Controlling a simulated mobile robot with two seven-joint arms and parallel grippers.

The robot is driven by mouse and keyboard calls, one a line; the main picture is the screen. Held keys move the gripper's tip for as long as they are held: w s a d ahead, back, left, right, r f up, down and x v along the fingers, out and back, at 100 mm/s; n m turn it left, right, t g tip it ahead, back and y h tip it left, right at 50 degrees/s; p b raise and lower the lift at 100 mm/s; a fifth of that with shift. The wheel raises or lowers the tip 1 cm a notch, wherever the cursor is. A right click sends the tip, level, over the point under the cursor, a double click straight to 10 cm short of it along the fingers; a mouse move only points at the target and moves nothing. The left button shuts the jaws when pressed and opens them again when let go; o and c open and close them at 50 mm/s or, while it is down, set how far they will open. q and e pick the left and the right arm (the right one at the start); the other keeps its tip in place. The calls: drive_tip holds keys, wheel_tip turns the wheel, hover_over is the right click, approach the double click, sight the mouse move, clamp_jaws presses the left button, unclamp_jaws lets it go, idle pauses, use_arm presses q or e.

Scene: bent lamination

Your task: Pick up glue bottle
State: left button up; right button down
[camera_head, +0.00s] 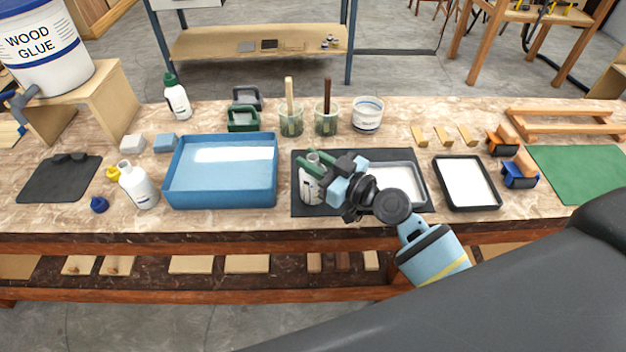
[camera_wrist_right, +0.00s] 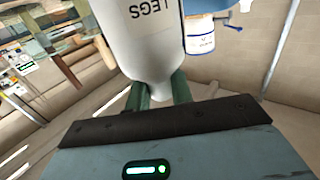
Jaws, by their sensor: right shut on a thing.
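A white glue bottle (camera_head: 311,187) is at the left part of a dark mat (camera_head: 300,211) at the front middle of the bench. My right gripper (camera_head: 330,170) reaches in from the right, and its green fingers are shut on this bottle. In the right wrist view the bottle (camera_wrist_right: 150,40) shows upside down with the letters LEGS, between the two fingertips (camera_wrist_right: 160,92). Its top is partly hidden by the fingers in the head view. I cannot tell whether its base touches the mat. My left gripper is not in view.
Left of the mat is a blue tray (camera_head: 220,199). Another white bottle (camera_head: 138,187) and a green-capped bottle (camera_head: 176,98) stand farther left. Brush cups (camera_head: 291,123) are behind. A grey tray (camera_head: 418,172) lies right of the bottle, and a black-rimmed tray (camera_head: 467,184) beyond.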

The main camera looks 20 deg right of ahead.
drive_tip(key=shift+s+f, duration=0.1)
drive_tip(key=shift+f, duration=0.15)
